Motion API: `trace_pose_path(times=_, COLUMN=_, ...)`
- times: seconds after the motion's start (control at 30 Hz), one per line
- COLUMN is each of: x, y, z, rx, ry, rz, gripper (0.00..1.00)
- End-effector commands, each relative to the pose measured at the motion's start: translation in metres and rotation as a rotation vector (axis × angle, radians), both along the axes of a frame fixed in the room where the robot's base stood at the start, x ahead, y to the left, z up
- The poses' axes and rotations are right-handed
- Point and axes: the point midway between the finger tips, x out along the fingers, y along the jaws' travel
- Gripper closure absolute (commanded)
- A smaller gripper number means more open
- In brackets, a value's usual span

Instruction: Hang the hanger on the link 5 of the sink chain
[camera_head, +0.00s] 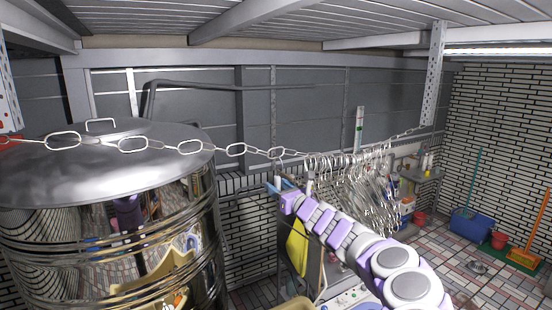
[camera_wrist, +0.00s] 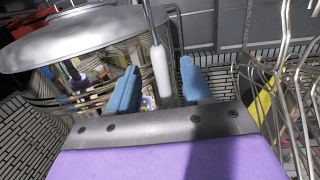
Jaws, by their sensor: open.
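The metal sink chain (camera_head: 236,150) runs across the head view in large oval links, past the steel tank and on to the right. Many wire hangers (camera_head: 360,185) hang crowded together on its right part; some show at the right of the wrist view (camera_wrist: 290,90). My gripper (camera_head: 281,185) is below the chain, just left of the hangers. In the wrist view its blue fingers (camera_wrist: 160,68) stand apart on either side of a white sleeve (camera_wrist: 161,72) on a metal wire, probably part of a hanger. A gap shows beside the sleeve. Where that wire ends above is out of view.
A large steel tank (camera_head: 95,180) with a domed lid fills the left. A grey wall (camera_head: 200,95) and tiled wall (camera_head: 490,140) close the back and right. A blue bin (camera_head: 472,226), broom (camera_head: 525,255) and red buckets stand on the floor at right.

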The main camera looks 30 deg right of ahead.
Motion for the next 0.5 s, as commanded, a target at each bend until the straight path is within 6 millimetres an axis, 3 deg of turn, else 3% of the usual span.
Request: trace_pose_path(times=0.5, x=-0.063, y=-0.004, z=-0.007, rx=0.000, ry=-0.001, rz=-0.002, gripper=0.50)
